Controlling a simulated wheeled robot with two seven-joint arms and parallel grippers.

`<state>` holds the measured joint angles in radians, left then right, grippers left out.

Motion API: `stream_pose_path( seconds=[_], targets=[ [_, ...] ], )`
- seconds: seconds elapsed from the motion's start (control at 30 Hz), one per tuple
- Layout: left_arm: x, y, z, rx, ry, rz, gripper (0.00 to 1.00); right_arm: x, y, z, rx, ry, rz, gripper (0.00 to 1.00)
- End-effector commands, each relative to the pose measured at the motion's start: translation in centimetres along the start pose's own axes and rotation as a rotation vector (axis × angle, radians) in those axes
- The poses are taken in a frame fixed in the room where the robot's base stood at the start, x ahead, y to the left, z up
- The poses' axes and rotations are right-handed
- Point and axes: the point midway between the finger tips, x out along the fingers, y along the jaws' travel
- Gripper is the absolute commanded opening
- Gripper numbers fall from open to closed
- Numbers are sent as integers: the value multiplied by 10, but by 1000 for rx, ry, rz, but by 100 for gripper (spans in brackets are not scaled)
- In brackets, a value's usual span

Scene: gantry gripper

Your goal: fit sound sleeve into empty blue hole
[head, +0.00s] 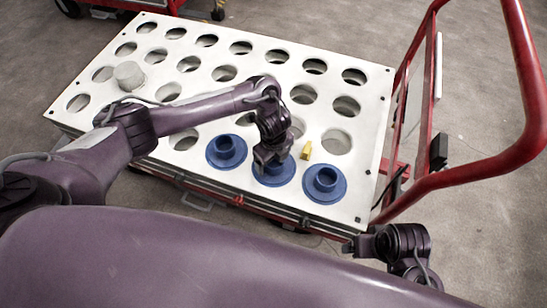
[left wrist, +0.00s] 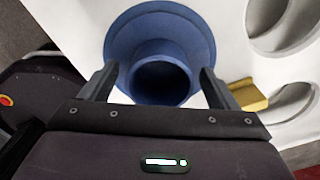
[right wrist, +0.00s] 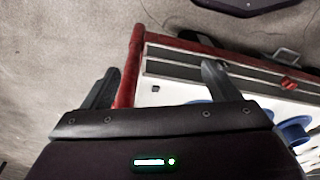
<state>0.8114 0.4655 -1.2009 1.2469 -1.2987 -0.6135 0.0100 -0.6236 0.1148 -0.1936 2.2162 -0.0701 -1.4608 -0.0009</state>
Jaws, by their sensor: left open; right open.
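Three blue flanged pieces with raised round collars sit in the front row of the white panel: a left one (head: 226,152), a middle one (head: 273,180) and a right one (head: 324,184). My left gripper (head: 266,164) is open above the middle one and partly hides it. In the left wrist view its fingers (left wrist: 158,88) are on either side of the blue collar (left wrist: 162,80), whose opening looks dark; contact cannot be told. I cannot tell which piece is the sound sleeve. My right gripper (head: 350,246) is open and empty, off the panel's front right corner.
The white panel (head: 372,115) has rows of round holes and rests on a red cart with a raised handle (head: 490,165). A yellow piece (head: 307,150) stands beside the middle blue piece. A pale cylinder (head: 129,76) stands at the panel's left. Concrete floor surrounds the cart.

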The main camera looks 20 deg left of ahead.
Motion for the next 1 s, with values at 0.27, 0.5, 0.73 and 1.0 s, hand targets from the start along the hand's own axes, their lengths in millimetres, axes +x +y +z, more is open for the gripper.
stream_pose_path(
  seconds=[0.27,0.5,0.73,1.0],
  targets=[
    [0,0,0,0,0,1,82,-2,-8,-7,-19,53,-13,82],
    [-51,-1,0,2,0,-3,82,2,4,1,13,-22,4,82],
    [-74,0,1,0,-1,0,82,34,8,1,26,-17,6,82],
    [-78,0,0,0,0,0,82,43,9,1,30,-13,7,82]
  ],
)
